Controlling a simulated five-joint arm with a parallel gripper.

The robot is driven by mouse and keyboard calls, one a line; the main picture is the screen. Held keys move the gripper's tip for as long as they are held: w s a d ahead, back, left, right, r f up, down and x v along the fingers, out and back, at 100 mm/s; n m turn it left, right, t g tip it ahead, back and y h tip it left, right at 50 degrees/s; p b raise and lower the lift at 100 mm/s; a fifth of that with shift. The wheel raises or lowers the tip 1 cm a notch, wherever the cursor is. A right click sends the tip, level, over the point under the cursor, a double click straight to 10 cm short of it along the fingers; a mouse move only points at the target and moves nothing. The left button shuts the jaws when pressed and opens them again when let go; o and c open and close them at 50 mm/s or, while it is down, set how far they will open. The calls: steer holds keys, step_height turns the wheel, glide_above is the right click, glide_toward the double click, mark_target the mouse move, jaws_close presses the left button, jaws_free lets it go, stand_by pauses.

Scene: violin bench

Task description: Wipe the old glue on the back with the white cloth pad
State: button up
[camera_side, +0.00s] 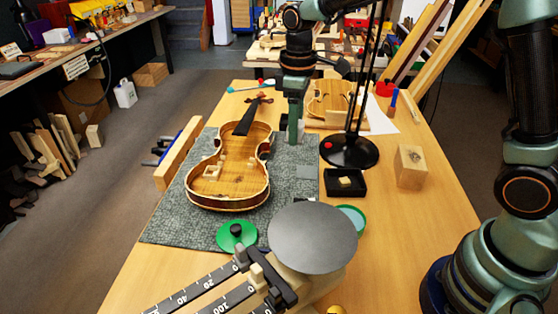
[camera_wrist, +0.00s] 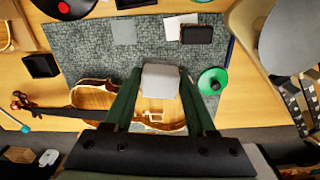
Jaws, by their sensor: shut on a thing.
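The violin (camera_side: 228,185) lies open on the grey mat (camera_side: 165,228), its back showing inside the ribs with several pale patches (camera_side: 212,172); I cannot tell for sure which are old glue. My gripper (camera_side: 291,138) is above the mat by the violin's upper right side. In the wrist view, my gripper (camera_wrist: 160,88) is shut on the white cloth pad (camera_wrist: 160,78), held between its fingertips. The violin (camera_wrist: 92,99) lies beneath, partly hidden by the fingers and pad. In the side view the pad is hard to make out.
A green lid (camera_side: 237,238) and a scale with a round grey plate (camera_side: 312,240) are in front. A black tray (camera_side: 345,190), a lamp base (camera_side: 349,152) and a wooden block (camera_side: 411,167) stand right. A grey square (camera_side: 306,172) is on the mat.

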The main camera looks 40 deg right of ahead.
mark_target(235, 188)
steer(key=w+a+f+n, duration=0.6)
steer(key=w+a+n, duration=0.2)
steer(key=a+n, duration=0.25)
steer(key=shift+w+a+f, duration=0.1)
steer(key=shift+a+f, duration=0.05)
steer(key=shift+f, duration=1.05)
steer(key=shift+w+a+f, duration=0.1)
steer(key=shift+a+f, duration=0.1)
steer(key=shift+f, duration=0.95)
steer(key=shift+a+f, duration=0.15)
steer(key=shift+f, duration=1.05)
steer(key=shift+w+d+f, duration=0.4)
steer(key=shift+w+f, duration=0.05)
steer(key=shift+f, duration=0.15)
steer(key=shift+c, duration=0.7)
steer(key=shift+w+d, duration=1.55)
steer(key=shift+d, duration=0.05)
steer(key=shift+s+a, duration=2)
steer(key=shift+a, duration=0.05)
step_height(235, 188, up, 8)
steer(key=shift+r, duration=0.15)
